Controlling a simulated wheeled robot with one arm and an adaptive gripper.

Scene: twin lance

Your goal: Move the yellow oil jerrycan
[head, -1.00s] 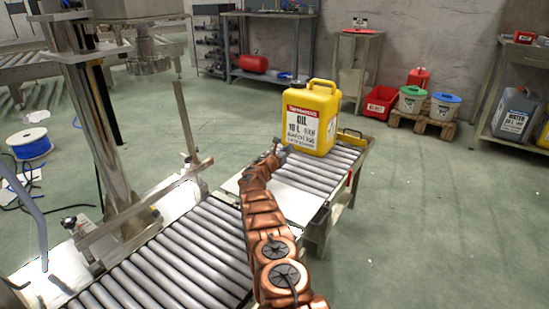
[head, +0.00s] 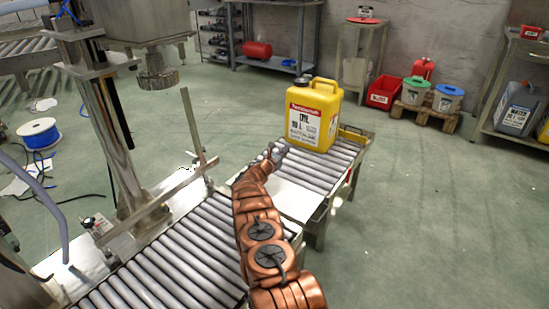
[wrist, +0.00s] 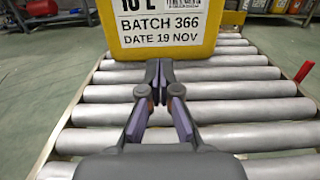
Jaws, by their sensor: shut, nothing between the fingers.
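The yellow oil jerrycan (head: 313,113) stands upright on the far part of the roller conveyor (head: 312,176), with its dark cap and yellow handle on top. In the wrist view, the lower part of the jerrycan (wrist: 195,42) shows a white label reading "BATCH 366, DATE 19 NOV". My gripper (wrist: 158,66) is shut and empty, its fingertips together just in front of the label at the jerrycan's base. I cannot tell whether they touch it. In the head view, my gripper (head: 276,150) is at the near left side of the jerrycan, low over the rollers.
A metal stand (head: 115,140) with a post and arm rises left of the conveyor. A yellow stop bar (head: 354,134) edges the conveyor's far end. Red bin (head: 382,92), lidded buckets (head: 447,98) and a grey water jerrycan (head: 517,112) stand at the back right. Floor on the right is clear.

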